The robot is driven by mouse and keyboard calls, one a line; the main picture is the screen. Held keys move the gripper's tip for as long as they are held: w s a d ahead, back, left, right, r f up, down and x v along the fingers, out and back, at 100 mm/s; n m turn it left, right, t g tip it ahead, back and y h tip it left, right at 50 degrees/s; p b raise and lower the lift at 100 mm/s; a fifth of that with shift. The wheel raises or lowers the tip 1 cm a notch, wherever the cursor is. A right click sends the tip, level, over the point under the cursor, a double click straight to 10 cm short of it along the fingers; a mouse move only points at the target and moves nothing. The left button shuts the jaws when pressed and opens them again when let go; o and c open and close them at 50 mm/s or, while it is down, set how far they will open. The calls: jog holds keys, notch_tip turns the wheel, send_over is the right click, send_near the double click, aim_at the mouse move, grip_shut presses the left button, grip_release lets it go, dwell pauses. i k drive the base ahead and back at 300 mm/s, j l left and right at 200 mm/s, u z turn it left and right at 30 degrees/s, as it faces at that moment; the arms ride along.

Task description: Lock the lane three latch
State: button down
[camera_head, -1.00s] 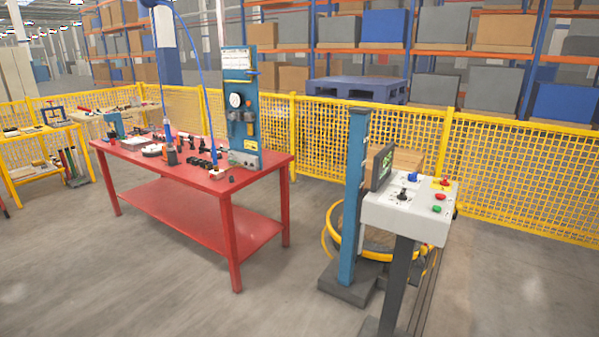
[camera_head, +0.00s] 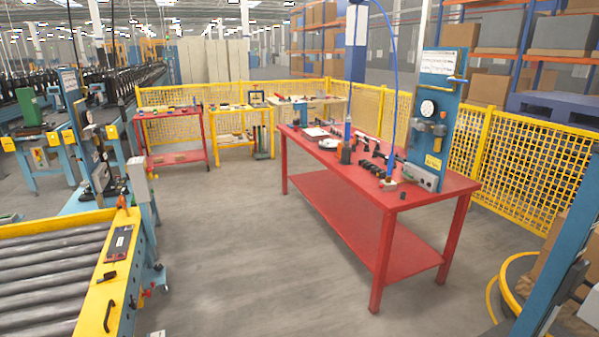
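My gripper is not in view. No latch marked as lane three can be made out. A roller conveyor with a yellow frame (camera_head: 92,312) stands at the lower left, with a small dark red device and black parts on its side rail. A row of blue stations with yellow tags (camera_head: 112,131) stands behind it at the left. Any latch on these is too small to tell.
A red workbench (camera_head: 425,258) with tools and a blue gauge panel (camera_head: 437,105) stands right of centre. A smaller red cart (camera_head: 175,158) and a yellow table (camera_head: 240,150) stand farther back. Yellow mesh fence (camera_head: 480,170) closes the back. Grey floor (camera_head: 235,250) is clear in the middle.

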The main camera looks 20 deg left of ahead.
aim_at(110, 275)
jog(key=i+j+u, duration=0.25)
jog(key=i+u, duration=0.25)
jog(key=i, duration=0.35)
jog(key=i+l+u, duration=0.1)
jog(key=i+u, duration=0.35)
jog(key=i, duration=0.35)
jog(key=i+j+u, duration=0.1)
jog(key=i+u, duration=0.4)
jog(key=i+l+u, duration=0.15)
jog(key=i+u, duration=0.35)
jog(key=i+l+u, duration=0.35)
jog(key=i+u, duration=0.95)
jog(key=i, duration=0.2)
jog(key=l, duration=0.05)
